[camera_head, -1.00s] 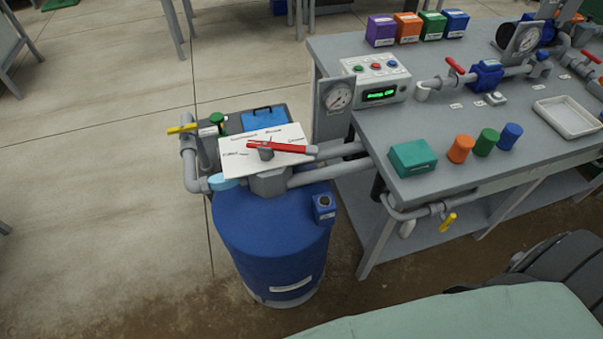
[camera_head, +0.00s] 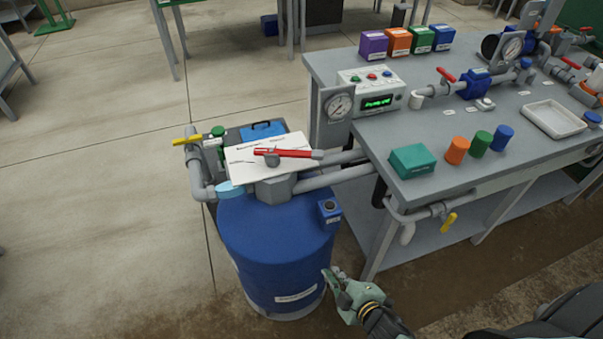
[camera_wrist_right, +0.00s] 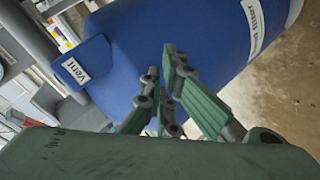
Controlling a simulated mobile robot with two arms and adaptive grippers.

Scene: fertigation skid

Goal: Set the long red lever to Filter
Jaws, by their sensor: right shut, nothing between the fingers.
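The words on the plate are too small to read now. My right gripper (camera_head: 329,273) is in front of the tank's lower right side, well below the lever, shut and empty. In the right wrist view its green fingers (camera_wrist_right: 163,78) are close together before the blue tank wall, with a tab marked "Vent" (camera_wrist_right: 78,68) at the left. My left gripper is not in view.
The grey bench (camera_head: 440,160) stands right of the tank, with a teal box (camera_head: 412,160) and coloured caps near its edge. Grey pipes (camera_head: 335,175) join tank and bench. Floor left of the tank is clear.

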